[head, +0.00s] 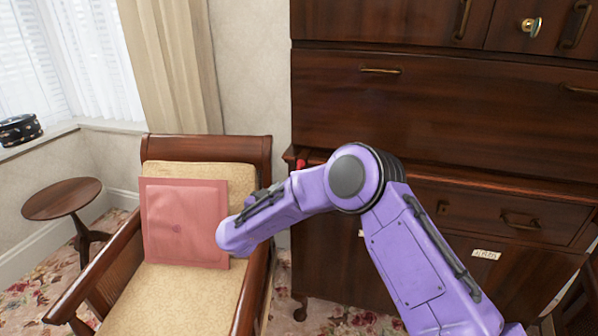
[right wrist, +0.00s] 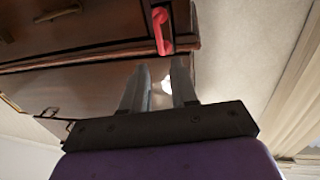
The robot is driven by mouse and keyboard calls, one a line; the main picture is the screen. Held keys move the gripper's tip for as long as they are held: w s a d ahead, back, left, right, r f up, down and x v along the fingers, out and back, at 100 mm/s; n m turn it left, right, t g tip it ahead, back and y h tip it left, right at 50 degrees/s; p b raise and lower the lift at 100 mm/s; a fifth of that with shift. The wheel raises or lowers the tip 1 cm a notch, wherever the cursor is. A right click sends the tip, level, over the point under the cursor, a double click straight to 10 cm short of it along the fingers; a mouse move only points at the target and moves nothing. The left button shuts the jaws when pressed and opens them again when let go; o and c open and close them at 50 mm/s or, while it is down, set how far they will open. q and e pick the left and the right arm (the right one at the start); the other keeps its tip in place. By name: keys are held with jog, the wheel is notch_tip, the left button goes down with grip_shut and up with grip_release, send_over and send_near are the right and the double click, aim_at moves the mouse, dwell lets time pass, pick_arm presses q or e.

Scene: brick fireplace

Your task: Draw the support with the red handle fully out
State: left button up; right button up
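The red handle (right wrist: 161,30) shows in the right wrist view, on the dark wooden front of the cabinet near its corner. A small part of the red handle (head: 300,163) also shows in the head view, just left of my purple right arm, which hides much of the area around it. The support behind the handle cannot be made out clearly. My right gripper (right wrist: 161,70) has its two fingers apart with nothing between them. Its tips point towards the handle, with a gap to it. My left gripper is not in view.
A dark wooden cabinet (head: 440,105) with brass-handled drawers fills the right side. An armchair (head: 190,300) with a pink cushion (head: 185,215) stands close on its left, beneath my right forearm. A small round table (head: 62,198) stands further left by the window.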

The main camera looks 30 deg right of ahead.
jog(key=p+x, duration=0.1)
jog(key=x, duration=0.9)
jog(key=shift+w+d+f+p, duration=0.1)
jog(key=shift+d+f+p, duration=0.05)
jog(key=shift+p, duration=0.2)
grip_shut()
